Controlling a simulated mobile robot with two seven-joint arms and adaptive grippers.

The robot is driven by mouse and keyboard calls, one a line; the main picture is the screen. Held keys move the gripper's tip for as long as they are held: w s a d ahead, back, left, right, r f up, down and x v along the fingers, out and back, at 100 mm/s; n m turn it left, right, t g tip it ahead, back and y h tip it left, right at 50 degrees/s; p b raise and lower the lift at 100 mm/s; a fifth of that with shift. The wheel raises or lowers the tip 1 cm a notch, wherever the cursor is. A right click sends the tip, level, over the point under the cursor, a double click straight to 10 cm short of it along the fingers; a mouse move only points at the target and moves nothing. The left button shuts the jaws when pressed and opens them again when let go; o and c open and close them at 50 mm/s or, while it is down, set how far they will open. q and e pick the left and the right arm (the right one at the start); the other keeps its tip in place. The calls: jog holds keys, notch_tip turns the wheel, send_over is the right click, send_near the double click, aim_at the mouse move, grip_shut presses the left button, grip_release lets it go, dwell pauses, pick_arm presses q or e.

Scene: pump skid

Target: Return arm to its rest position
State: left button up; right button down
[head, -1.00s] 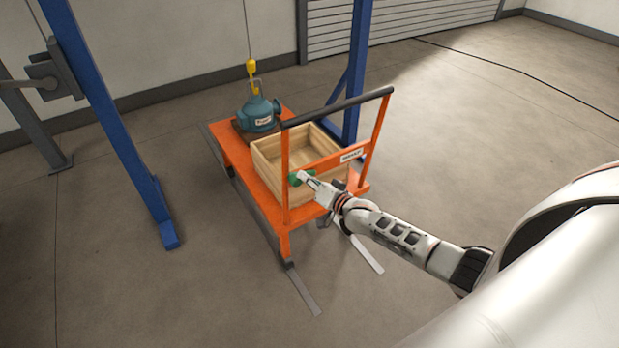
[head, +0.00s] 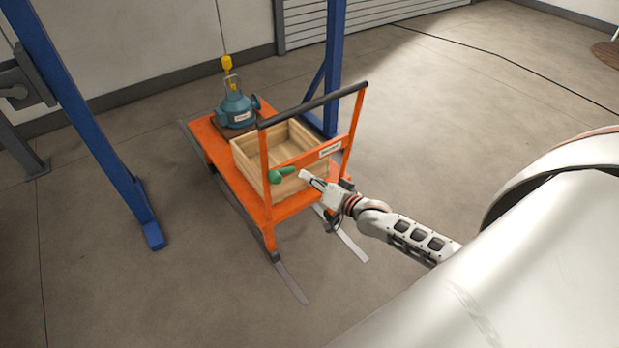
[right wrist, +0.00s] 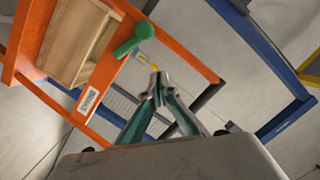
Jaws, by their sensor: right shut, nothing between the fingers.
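My right gripper (head: 306,177) is shut and empty, just right of the green handle (head: 284,174) on the push bar side of the orange cart (head: 267,217). A small gap shows between the fingertips and the handle. In the right wrist view the two fingers (right wrist: 158,82) meet at their tips, and the green handle (right wrist: 134,41) lies above and left of them, clear of the fingers. My right arm reaches in from the right. My left gripper is not in view.
A wooden crate (head: 240,157) and a teal pump (head: 236,110) sit on the cart. A yellow hook (head: 227,65) hangs at the pump's top. Blue gantry legs (head: 100,150) stand on both sides. The floor right of the cart (head: 440,130) is clear.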

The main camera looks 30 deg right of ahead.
jog(key=shift+s, duration=0.45)
jog(key=s+a+f+n+g, duration=0.2)
jog(key=s+a+f+n, duration=0.1)
jog(key=s, duration=0.6)
jog(key=s+a+f+n+g+h, duration=0.1)
jog(key=s+a+f+n, duration=0.2)
jog(key=s+a, duration=0.3)
jog(key=s+a+f+n+g, duration=0.2)
jog(key=s+a+f+n, duration=0.2)
jog(key=s, duration=0.8)
jog(key=shift+a+f+g, duration=0.3)
jog(key=shift+f, duration=0.55)
